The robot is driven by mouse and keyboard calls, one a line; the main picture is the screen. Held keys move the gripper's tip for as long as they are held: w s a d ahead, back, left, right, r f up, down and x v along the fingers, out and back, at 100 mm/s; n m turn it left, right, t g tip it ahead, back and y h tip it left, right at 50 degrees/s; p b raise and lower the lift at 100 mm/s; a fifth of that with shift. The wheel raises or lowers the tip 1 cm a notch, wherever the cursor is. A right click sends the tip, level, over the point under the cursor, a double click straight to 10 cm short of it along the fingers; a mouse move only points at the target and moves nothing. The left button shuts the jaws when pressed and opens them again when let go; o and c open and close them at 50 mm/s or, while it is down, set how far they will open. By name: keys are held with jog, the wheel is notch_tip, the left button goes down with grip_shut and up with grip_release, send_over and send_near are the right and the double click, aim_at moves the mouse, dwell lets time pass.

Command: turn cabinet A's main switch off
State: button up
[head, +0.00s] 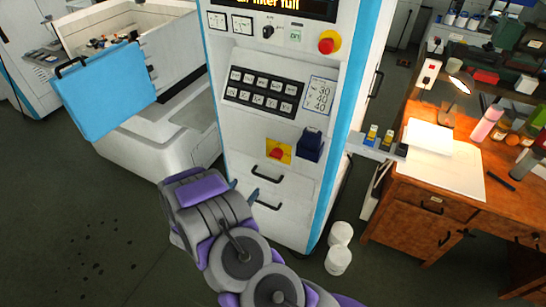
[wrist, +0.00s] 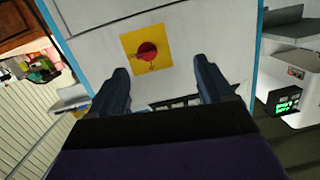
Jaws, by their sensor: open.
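A white control cabinet (head: 240,140) with blue edges stands mid-picture in the head view; I see no letter A on it. A red rotary switch (head: 277,153) on a yellow square plate is on its lower front. In the wrist view the red switch (wrist: 148,51) is ahead, between the lines of the two fingers and a little beyond their tips. My gripper (head: 245,189) is open and empty, below and left of the switch, apart from it. I cannot tell the switch's setting for certain.
A dark blue box (head: 310,145) juts out right of the switch. A black handle (head: 268,174) is below it. A red push button (head: 329,42) is higher up. White tubs (head: 338,260) stand on the floor, left of a wooden desk (head: 410,205).

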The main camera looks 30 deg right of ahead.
jog(key=s+d+h, duration=0.2)
jog(key=b, duration=0.2)
send_near(276, 155)
jog(key=f+x, duration=0.1)
jog(key=x, duration=0.7)
jog(key=shift+w+d+t, duration=0.2)
jog(key=shift+w+t, duration=0.1)
jog(key=shift+c, duration=0.5)
jog(key=c, duration=0.9)
jog(key=shift+c, duration=0.2)
